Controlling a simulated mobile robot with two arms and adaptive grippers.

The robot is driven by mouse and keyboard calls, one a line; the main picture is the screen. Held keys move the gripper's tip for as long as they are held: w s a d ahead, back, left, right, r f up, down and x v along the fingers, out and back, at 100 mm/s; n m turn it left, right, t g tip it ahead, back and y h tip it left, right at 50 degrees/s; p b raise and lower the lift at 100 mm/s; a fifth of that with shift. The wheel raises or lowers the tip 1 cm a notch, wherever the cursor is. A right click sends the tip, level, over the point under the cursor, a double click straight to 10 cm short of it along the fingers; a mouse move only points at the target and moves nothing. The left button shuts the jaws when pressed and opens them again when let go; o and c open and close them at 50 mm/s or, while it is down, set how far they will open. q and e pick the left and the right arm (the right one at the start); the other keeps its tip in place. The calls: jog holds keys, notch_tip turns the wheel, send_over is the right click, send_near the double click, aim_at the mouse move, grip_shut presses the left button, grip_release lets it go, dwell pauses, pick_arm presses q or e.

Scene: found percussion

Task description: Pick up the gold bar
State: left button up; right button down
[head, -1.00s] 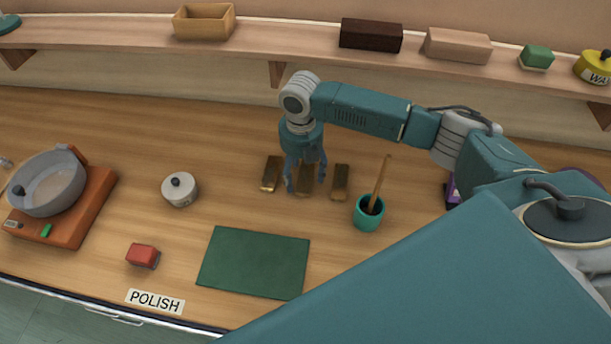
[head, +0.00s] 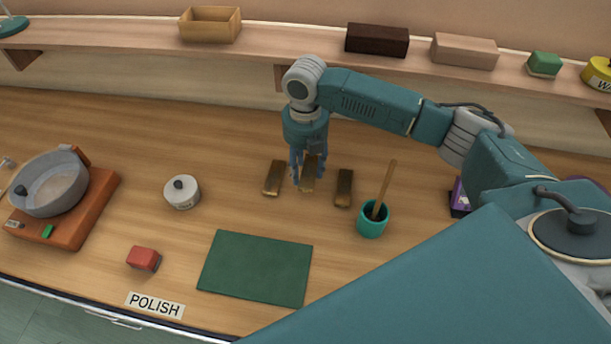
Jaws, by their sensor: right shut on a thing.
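Three gold-brown bars show in the head view. The middle gold bar (head: 309,175) is between the fingers of my right gripper (head: 307,176), which is shut on it and holds it seemingly just above the bench. The left bar (head: 274,178) lies on the bench to the left of the gripper. The right bar (head: 344,188) lies to the right of it. The fingers hide part of the middle bar. My left gripper is not in view.
A teal cup (head: 372,220) with a wooden stick stands right of the bars. A green mat (head: 256,267) lies in front. A shelf (head: 280,54) runs behind.

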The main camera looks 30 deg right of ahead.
aim_at(305, 172)
notch_tip(305, 172, up, 16)
jog(key=b, duration=0.2)
